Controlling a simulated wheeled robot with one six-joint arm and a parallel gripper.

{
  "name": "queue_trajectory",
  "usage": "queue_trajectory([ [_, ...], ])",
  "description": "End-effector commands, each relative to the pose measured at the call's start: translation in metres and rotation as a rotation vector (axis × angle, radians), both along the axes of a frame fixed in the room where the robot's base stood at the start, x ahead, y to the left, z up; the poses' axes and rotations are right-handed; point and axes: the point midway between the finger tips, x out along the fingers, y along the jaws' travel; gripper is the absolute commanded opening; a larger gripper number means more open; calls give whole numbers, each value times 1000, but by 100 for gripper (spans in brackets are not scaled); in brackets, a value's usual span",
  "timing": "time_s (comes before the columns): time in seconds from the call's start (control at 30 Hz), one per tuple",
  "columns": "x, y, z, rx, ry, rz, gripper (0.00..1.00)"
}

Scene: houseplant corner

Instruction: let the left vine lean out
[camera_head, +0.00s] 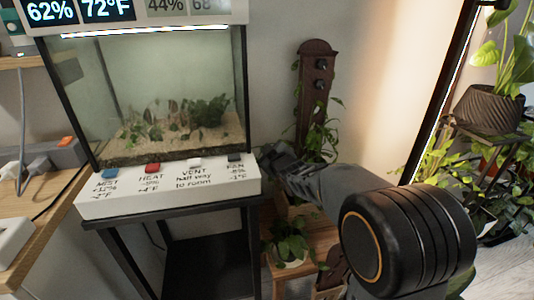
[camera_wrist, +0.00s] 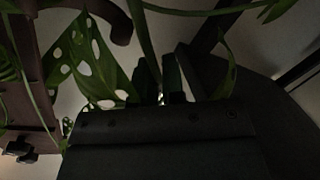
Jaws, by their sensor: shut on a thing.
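A dark brown board (camera_head: 318,75) with black knobs stands against the wall behind the tank's right side in the head view. A leafy vine (camera_head: 322,138) hangs over its lower part. My gripper (camera_head: 272,158) is left of that vine, near the panel's right end. In the wrist view my gripper (camera_wrist: 160,78) is shut on a green vine stem (camera_wrist: 147,38) that runs up from between the dark fingers. A leaf with holes (camera_wrist: 85,60) is just left of the fingers. The exact grip point is dark and partly hidden.
A glass tank (camera_head: 170,95) stands on a white panel (camera_head: 170,191) with coloured switches, close to my gripper's left. A potted plant (camera_head: 288,245) sits on a wooden stand below my arm. More plants (camera_head: 490,110) fill the right side. A brown hook (camera_wrist: 118,22) is near the leaves.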

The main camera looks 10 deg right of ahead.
Motion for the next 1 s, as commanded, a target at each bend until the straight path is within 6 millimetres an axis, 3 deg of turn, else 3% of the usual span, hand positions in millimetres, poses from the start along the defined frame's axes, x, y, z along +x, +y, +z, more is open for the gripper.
queue_trajectory([
  [0.23,0,0,0,0,1,-1,0],
  [0.27,0,0,0,0,1,-1,12],
  [0.5,0,1,0,0,1,1,34],
  [0.8,-4,0,1,0,1,1,34],
  [1.0,-31,-8,7,0,-1,1,34],
])
